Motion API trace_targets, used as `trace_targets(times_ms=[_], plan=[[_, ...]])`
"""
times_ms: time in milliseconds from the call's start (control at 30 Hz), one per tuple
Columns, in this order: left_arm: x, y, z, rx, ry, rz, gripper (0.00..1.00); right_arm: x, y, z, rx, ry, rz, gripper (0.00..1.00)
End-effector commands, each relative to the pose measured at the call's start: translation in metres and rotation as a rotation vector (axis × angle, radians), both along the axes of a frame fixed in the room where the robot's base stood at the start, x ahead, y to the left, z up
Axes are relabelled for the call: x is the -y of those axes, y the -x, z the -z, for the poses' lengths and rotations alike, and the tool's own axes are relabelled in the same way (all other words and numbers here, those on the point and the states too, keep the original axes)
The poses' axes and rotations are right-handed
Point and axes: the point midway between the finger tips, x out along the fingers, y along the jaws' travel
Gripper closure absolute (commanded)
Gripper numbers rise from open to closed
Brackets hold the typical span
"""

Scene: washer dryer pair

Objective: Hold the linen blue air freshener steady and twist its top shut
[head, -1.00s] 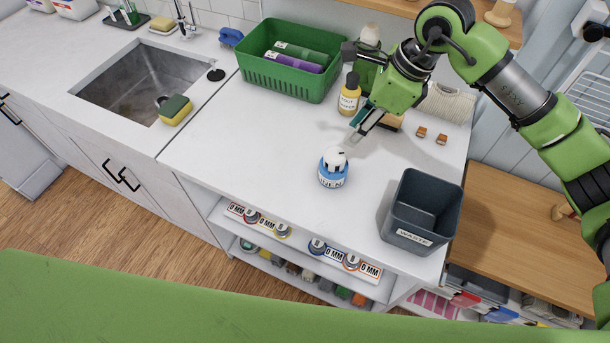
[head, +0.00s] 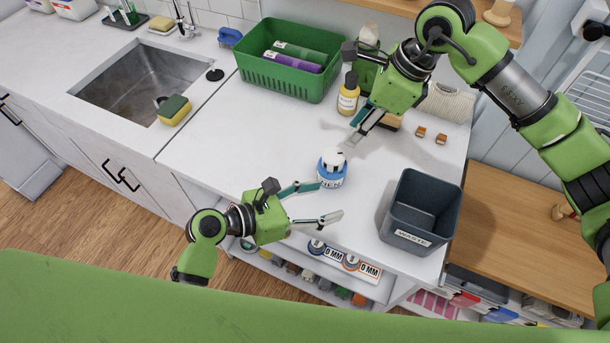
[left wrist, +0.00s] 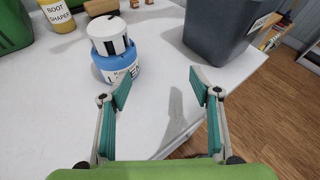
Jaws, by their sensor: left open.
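The linen blue air freshener (head: 331,180) stands upright on the white counter, with a blue labelled body and a white slotted top (head: 333,158). It also shows in the left wrist view (left wrist: 119,66), beyond and left of the gap between my left fingers. My left gripper (head: 329,202) is open and empty at the counter's front edge. One fingertip is close beside the freshener's base; I cannot tell whether they touch. My right gripper (head: 355,132) hangs behind and to the right of the freshener, apart from it. Its finger spacing is unclear from this angle.
A dark waste bin (head: 407,238) stands to the right. A yellow bottle (head: 347,101) and a green basket (head: 270,85) stand behind. Two small brown blocks (head: 421,132) lie back right. The sink (head: 140,80) is far left. Counter left of the freshener is clear.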

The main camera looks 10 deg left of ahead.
Motion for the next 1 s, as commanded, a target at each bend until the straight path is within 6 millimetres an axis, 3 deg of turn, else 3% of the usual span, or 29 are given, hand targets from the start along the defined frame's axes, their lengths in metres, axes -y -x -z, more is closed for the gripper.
trace_targets(times_ms=[100,200,367,1000], plan=[[-0.022,-0.026,-0.013,0.031,-0.05,-0.099,0.43,0.0,0.0,0.0,0.0,0.0,0.0,0.72],[-0.034,-0.037,-0.019,0.047,-0.073,-0.151,0.43,0.0,0.0,0.0,0.0,0.0,0.0,0.72],[-0.036,-0.048,-0.02,0.054,-0.082,-0.18,0.43,0.0,0.0,0.0,0.0,0.0,0.0,0.72],[0.035,-0.122,0.023,0.052,-0.083,-0.178,0.43,0.0,0.0,0.0,0.0,0.0,0.0,0.72]])
